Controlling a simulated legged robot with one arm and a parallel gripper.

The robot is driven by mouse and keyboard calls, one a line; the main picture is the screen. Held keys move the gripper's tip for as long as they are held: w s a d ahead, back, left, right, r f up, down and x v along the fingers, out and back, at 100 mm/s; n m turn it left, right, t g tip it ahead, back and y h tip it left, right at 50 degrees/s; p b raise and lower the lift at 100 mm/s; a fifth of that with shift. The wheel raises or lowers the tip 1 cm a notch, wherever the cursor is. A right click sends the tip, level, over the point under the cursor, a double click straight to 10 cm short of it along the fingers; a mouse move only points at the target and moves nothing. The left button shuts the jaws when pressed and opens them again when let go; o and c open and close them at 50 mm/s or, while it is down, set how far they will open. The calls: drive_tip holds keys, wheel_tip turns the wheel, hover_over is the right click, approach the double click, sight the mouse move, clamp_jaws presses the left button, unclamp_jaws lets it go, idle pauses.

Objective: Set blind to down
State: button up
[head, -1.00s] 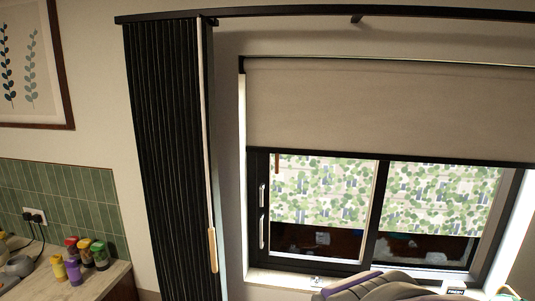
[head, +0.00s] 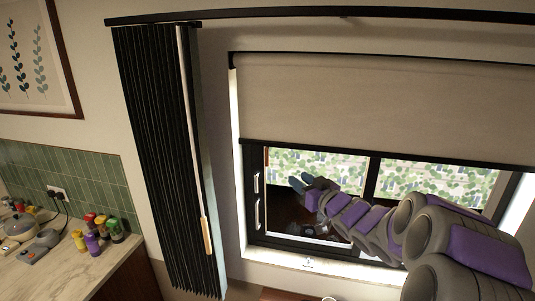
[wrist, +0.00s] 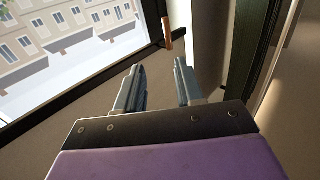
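The beige roller blind (head: 390,105) covers the upper part of the window, and its dark bottom bar (head: 390,155) hangs partway down. A small wooden pull (head: 266,156) hangs below the bar at the left; it also shows in the wrist view (wrist: 167,33). My gripper (head: 305,182) is in front of the window, to the right of and a little lower than the pull. In the wrist view, my gripper (wrist: 158,78) is open with nothing between its fingers, and the pull is beyond the fingertips, apart from them.
A black folded curtain or screen (head: 165,150) stands left of the window, with a wooden handle (head: 206,236) on its edge. A counter (head: 110,268) with several coloured jars (head: 93,240) is at the lower left. The window sill (head: 300,262) lies below my arm.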

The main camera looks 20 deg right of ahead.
approach(267, 158)
drive_tip(key=w+a+p, duration=0.1)
drive_tip(key=w+a, duration=0.2)
drive_tip(key=w, duration=0.8)
drive_tip(key=shift+w+f, duration=0.4)
drive_tip(key=shift+f, duration=0.1)
drive_tip(key=shift+s+d+r, duration=0.4)
drive_tip(key=shift+s+d, duration=0.05)
drive_tip(key=shift+s, duration=0.25)
drive_tip(key=shift+c, duration=0.4)
drive_tip(key=shift+d+f, duration=0.15)
drive_tip(key=shift+d, duration=0.35)
drive_tip(key=c, duration=0.3)
drive_tip(key=shift+c, duration=0.8)
drive_tip(key=shift+a, duration=0.45)
clamp_jaws()
drive_tip(key=shift+d, duration=0.1)
